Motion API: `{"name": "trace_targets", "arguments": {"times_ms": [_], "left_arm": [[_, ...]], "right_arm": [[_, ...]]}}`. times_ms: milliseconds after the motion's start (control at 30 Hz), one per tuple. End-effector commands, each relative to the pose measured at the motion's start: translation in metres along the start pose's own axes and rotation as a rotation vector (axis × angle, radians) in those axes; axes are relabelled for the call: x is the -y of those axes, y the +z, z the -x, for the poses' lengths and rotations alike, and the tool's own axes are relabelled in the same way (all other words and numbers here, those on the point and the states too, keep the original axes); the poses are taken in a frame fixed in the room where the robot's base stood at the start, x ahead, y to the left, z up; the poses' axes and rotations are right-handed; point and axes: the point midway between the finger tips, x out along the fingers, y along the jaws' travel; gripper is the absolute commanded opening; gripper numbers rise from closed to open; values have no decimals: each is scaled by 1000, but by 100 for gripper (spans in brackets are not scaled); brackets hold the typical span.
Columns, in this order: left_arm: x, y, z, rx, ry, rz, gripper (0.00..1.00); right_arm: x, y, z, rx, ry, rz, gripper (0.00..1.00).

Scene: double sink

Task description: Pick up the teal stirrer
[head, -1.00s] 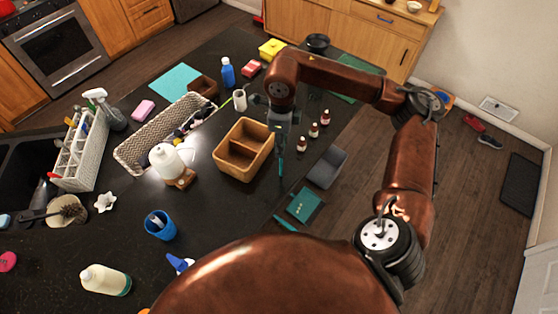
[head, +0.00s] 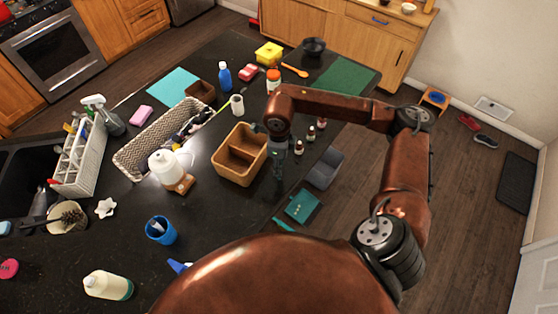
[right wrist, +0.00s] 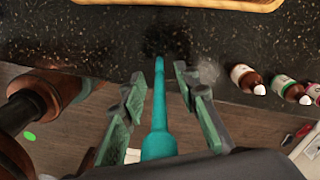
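The teal stirrer (right wrist: 158,110) shows in the right wrist view, its thick end toward the camera and its thin end toward the counter. In the head view it is mostly hidden behind my right gripper (head: 279,172). In the right wrist view the two fingers of my right gripper (right wrist: 169,68) stand on either side of the stirrer, with gaps beside it; the gripper looks open around it. My left gripper is not in view.
A divided wooden box (head: 240,155) is just left of my right gripper. Small brown bottles (right wrist: 280,86) stand to the right. Floor shows beyond that edge.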

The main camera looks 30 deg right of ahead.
Motion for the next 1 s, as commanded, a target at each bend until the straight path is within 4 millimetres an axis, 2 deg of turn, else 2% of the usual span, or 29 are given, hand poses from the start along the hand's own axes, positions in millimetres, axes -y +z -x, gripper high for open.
{"name": "trace_targets", "arguments": {"times_ms": [100,533,833,1000], "left_arm": [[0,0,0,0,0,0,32],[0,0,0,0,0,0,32],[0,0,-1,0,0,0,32],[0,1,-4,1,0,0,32]], "right_arm": [[0,0,0,0,0,0,29],[0,0,0,0,0,-1,0],[0,0,1,0,0,-1,0],[0,1,8,2,0,-1,0]]}}
